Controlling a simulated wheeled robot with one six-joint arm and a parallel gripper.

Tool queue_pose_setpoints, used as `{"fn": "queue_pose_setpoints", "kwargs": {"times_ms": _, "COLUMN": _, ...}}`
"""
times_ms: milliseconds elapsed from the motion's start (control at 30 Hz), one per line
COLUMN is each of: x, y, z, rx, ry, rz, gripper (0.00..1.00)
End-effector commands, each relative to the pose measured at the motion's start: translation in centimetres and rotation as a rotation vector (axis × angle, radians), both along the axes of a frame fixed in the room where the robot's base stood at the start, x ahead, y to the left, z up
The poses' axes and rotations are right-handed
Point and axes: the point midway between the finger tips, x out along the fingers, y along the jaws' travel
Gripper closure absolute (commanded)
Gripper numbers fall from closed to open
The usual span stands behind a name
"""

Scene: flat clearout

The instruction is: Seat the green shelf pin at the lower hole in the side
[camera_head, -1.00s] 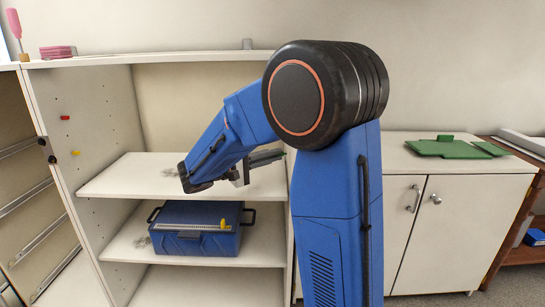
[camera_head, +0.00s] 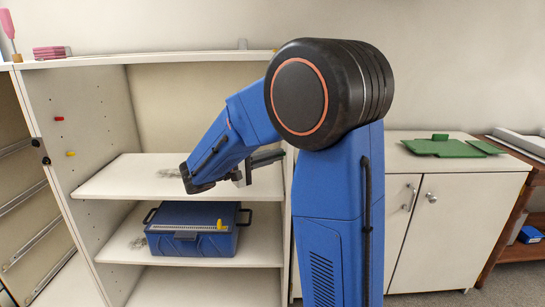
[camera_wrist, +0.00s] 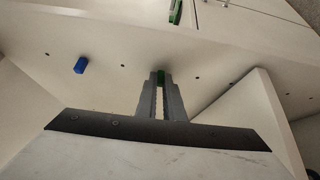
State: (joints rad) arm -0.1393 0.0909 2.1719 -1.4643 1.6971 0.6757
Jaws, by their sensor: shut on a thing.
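My gripper (camera_wrist: 161,90) is shut on the green shelf pin (camera_wrist: 161,76), which shows as a small green piece between the fingertips in the wrist view. The pin points toward a pale side panel (camera_wrist: 120,85) with a row of small dark holes. One hole (camera_wrist: 150,65) lies just beside the fingertips. I cannot tell whether the pin touches the panel. A blue pin (camera_wrist: 81,65) sticks out of the same panel, left of the gripper. In the head view my arm hides the pin and most of that panel.
A shelf board (camera_head: 120,180) lies near my wrist. Below it a blue case (camera_head: 190,243) with a yellow piece (camera_head: 220,225) stands on a lower shelf. Red (camera_head: 59,118) and yellow (camera_head: 71,154) pins sit in the left side panel. Green pieces (camera_head: 450,148) lie on the right cabinet.

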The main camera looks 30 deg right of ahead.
Motion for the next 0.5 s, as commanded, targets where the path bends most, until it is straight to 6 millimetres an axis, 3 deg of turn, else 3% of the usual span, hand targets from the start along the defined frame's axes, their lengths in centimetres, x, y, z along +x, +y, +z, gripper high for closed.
{"fn": "queue_pose_setpoints", "kwargs": {"times_ms": 100, "x": 0.01, "y": 0.0, "z": 0.01, "rx": 0.0, "ry": 0.0, "rz": 0.0, "gripper": 1.0}}
{"fn": "queue_pose_setpoints", "kwargs": {"times_ms": 200, "x": 0.01, "y": 0.0, "z": 0.0, "rx": 0.0, "ry": 0.0, "rz": 0.0, "gripper": 0.71}}
{"fn": "queue_pose_setpoints", "kwargs": {"times_ms": 500, "x": 0.01, "y": 0.05, "z": 0.0, "rx": 0.0, "ry": 0.0, "rz": 0.0, "gripper": 0.7}}
